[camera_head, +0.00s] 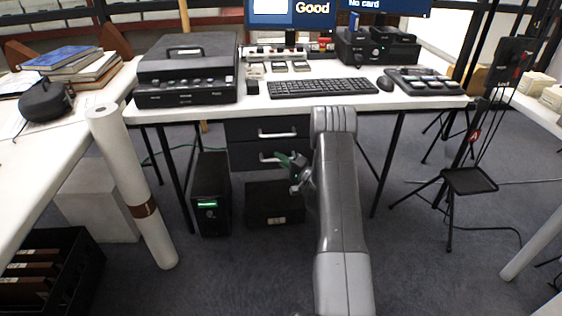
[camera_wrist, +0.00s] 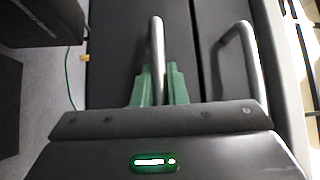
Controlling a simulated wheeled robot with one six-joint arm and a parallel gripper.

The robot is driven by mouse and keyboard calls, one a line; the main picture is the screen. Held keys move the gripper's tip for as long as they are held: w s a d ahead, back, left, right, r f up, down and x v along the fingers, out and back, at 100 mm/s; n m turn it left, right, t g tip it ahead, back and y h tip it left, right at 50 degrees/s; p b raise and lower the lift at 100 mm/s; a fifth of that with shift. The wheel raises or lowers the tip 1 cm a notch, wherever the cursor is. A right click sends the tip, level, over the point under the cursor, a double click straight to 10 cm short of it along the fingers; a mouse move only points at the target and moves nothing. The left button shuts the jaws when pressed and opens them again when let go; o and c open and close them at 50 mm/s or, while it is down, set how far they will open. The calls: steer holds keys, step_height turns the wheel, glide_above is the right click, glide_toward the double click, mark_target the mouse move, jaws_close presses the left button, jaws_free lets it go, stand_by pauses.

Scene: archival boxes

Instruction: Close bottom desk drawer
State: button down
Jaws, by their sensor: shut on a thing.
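The bottom desk drawer (camera_head: 246,154) is a dark panel under the white desk, below the top drawer (camera_head: 250,127). Its silver bar handle (camera_head: 268,157) shows just left of my arm. In the wrist view, turned on its side, the bottom drawer (camera_wrist: 112,60) is the left panel and its handle (camera_wrist: 157,40) runs upright between the green fingers. My gripper (camera_wrist: 158,72), also in the head view (camera_head: 291,164), is shut on this handle. The top drawer's handle (camera_wrist: 226,48) is to the right, apart from the fingers. How far the bottom drawer stands out is hard to tell.
A black computer tower (camera_head: 210,195) and a dark labelled box (camera_head: 275,203) stand on the floor below. Desk legs are on both sides. A white roll (camera_head: 125,170) leans at left, and a tripod (camera_head: 470,182) stands at right. Grey floor in front is clear.

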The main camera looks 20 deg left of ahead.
steer(key=c, duration=1.5)
jaws_free()
steer(key=shift+w+a, duration=0.1)
steer(key=shift+w, duration=0.15)
steer(key=shift+o, duration=0.2)
steer(key=p+v, duration=0.2)
steer(key=v, duration=1.2)
steer(key=shift+a, duration=0.1)
steer(key=b+x, duration=0.2)
steer(key=x, duration=1.1)
steer(key=shift+a, duration=0.45)
steer(key=shift+s+d, duration=0.3)
steer(key=shift+s, duration=0.05)
